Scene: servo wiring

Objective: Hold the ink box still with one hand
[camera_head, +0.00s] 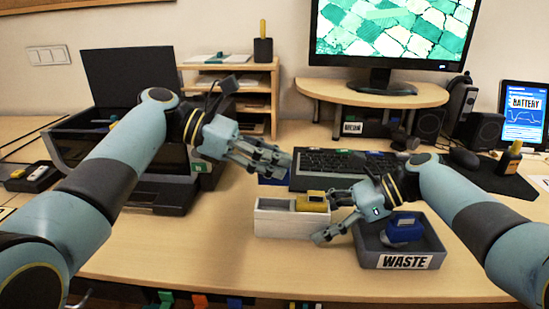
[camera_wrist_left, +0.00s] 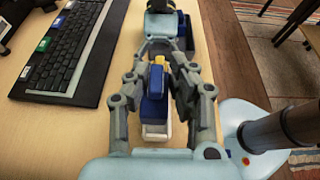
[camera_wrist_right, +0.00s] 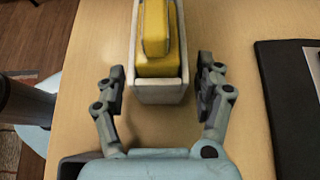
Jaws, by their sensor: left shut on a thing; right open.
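The ink box (camera_head: 280,222) is a narrow white open box on the table, upright, with a yellow cartridge (camera_head: 312,202) in its right end. In the right wrist view the box (camera_wrist_right: 158,92) and the yellow cartridge (camera_wrist_right: 158,45) lie between the fingertips. My right gripper (camera_head: 328,217) is open at the box's right end, one finger on each side, with visible gaps. My left gripper (camera_head: 272,162) is shut on a blue cartridge (camera_head: 270,180), behind and above the box. The held blue cartridge (camera_wrist_left: 152,106) also shows in the left wrist view, where it hides most of the box.
A grey bin marked WASTE (camera_head: 405,261) stands just right of the box, holding another blue cartridge (camera_head: 403,229). A keyboard (camera_head: 345,165) lies behind. A black printer (camera_head: 130,130) stands at the left. The table in front of the box is clear.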

